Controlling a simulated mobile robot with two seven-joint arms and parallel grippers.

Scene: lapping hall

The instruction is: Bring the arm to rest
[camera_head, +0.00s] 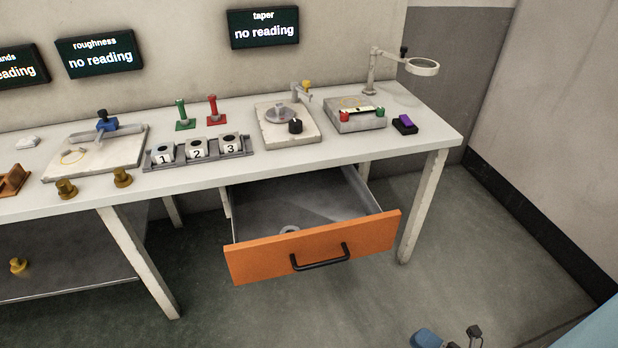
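My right gripper (466,338) shows only in part at the bottom edge, right of the middle, as a blue part and small dark pieces. It is in front of the table, over the floor and well apart from the drawer. Its fingertips are too small and cut off to tell whether it is open or shut. I see nothing held in it. My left gripper is not in view.
An orange-fronted drawer (320,246) is pulled out below the white table (300,165), with a small ring-shaped thing inside. A magnifier (421,67) stands at the table's right end. Numbered pots (196,147) stand mid-table. Floor right of the drawer is clear.

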